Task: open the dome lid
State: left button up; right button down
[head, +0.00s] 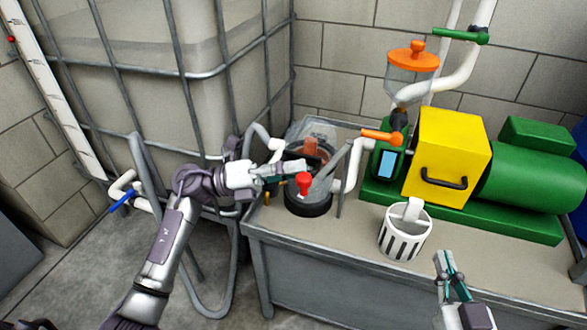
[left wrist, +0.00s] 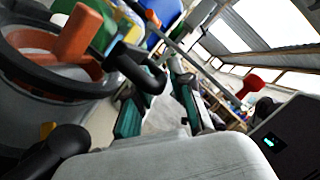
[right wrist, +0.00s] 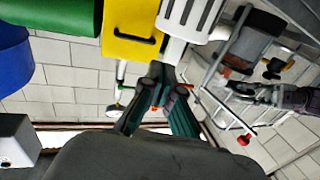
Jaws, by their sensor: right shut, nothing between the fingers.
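The strainer pot (head: 308,207) stands on the bench, with a black base and a red knob (head: 304,182) at its front. A clear dome-like part (head: 318,132) shows at its top and back, partly behind my arm; I cannot tell how far the lid is raised. An orange piece (head: 313,147) shows at the pot, and in the left wrist view it stands inside a dark rim (left wrist: 45,72). My left gripper (head: 299,168) is at the pot, its fingers apart, close to a black curved handle (left wrist: 146,76). My right gripper (head: 448,262) is shut and empty in front of the bench.
A white slotted basket (head: 404,236) stands near the bench's front edge. A yellow box (head: 447,155) and green pump (head: 530,178) are at the right. White pipes (head: 353,167) flank the pot. A caged tank (head: 160,90) stands at the left.

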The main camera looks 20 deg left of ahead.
pick_arm(q)
grip_shut()
